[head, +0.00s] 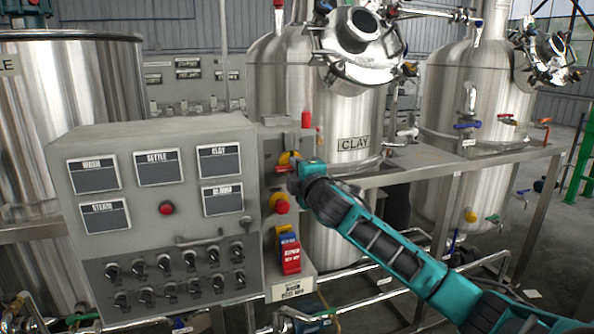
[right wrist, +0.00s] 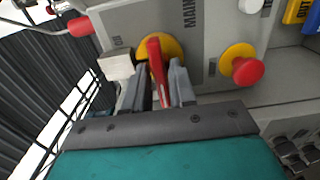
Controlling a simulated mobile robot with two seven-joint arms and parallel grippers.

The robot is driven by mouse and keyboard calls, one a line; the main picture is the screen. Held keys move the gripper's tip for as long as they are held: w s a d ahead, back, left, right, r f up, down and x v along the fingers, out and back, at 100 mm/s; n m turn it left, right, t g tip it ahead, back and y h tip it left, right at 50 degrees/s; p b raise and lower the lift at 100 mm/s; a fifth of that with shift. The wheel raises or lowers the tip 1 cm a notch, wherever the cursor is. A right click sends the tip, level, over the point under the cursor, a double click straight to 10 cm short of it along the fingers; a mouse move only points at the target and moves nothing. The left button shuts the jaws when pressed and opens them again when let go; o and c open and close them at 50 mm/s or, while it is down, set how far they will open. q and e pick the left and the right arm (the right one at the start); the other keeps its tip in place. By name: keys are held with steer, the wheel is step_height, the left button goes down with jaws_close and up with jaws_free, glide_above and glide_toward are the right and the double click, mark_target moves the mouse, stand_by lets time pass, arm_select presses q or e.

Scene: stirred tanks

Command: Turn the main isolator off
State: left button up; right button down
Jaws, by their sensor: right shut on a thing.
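The main isolator is a red handle (right wrist: 155,55) on a yellow disc (right wrist: 174,49), beside lettering that reads "MAIN". In the head view its yellow disc (head: 288,157) shows at the upper part of the side panel, right of the large control box. My right gripper (right wrist: 157,88) has its two dark fingers on either side of the red handle and is shut on it. In the head view the right gripper (head: 293,176) partly hides the handle, and its teal arm reaches in from the lower right. My left gripper is in neither view.
A red button on a yellow disc (head: 280,204) sits just below the isolator. Blue, yellow and red tags (head: 290,258) hang lower down. The grey control box (head: 150,220) with screens and several knobs is to the left. Steel tanks (head: 335,190) and a frame stand behind.

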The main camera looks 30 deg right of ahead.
steer(key=shift+f, duration=0.1)
stand_by(0.4)
steer(key=c, duration=1.1)
jaws_free()
steer(key=shift+c, duration=0.2)
steer(key=b+v, duration=0.1)
steer(key=v, duration=1.2)
steer(key=s+a+f+m+g+y, duration=0.25)
steer(key=a+f, duration=0.25)
steer(key=f, duration=0.7)
steer(key=s+a+f+m+g+y, duration=0.2)
steer(key=s+a+f+m, duration=0.15)
steer(key=f, duration=0.85)
steer(key=s+a+f+m+g+y, duration=0.1)
steer(key=s+a+f+m+g, duration=0.1)
steer(key=s+a+f+m, duration=0.4)
steer(key=s+a+f, duration=0.4)
steer(key=s+f, duration=0.3)
steer(key=s, duration=0.1)
steer(key=shift+a+f+m, duration=0.2)
steer(key=shift+f+m, duration=0.1)
steer(key=shift+f, duration=0.1)
